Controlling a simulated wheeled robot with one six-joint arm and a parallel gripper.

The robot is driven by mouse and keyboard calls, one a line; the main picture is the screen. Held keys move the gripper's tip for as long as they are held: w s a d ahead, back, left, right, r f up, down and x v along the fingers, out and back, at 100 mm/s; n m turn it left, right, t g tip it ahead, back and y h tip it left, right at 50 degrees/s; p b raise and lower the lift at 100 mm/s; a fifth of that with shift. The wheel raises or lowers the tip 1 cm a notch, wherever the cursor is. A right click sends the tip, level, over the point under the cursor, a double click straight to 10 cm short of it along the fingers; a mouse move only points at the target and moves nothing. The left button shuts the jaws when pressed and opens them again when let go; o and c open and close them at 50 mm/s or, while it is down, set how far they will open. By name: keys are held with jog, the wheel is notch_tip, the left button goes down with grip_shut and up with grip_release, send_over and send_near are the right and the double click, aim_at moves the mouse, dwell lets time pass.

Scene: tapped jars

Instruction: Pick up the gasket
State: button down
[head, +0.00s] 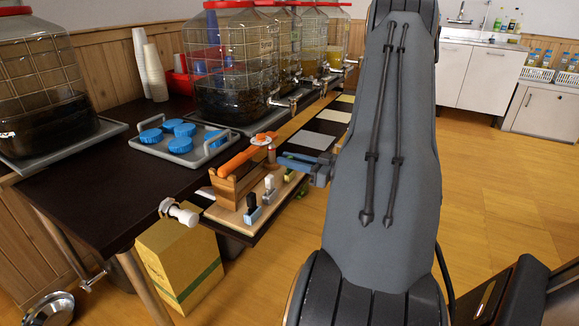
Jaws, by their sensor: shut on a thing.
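My gripper (283,160) reaches in from the right over the front edge of the dark counter, beside a small wooden box (226,189). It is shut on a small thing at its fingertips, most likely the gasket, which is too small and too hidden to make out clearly. An orange-red tool (238,160) lies across the top of the box, and a small orange-red piece (263,138) shows just beyond the fingertips. I cannot tell whether the gripper touches either of these.
Small tap-like parts (253,209) stand on the board in front. A white tap (178,212) sticks out at the counter corner. A grey tray (161,150) holds several blue lids. Large jars with taps (236,75) line the back. White cups (149,70) stand behind.

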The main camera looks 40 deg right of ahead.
notch_tip(320, 180, up, 10)
jog(key=shift+p, duration=0.85)
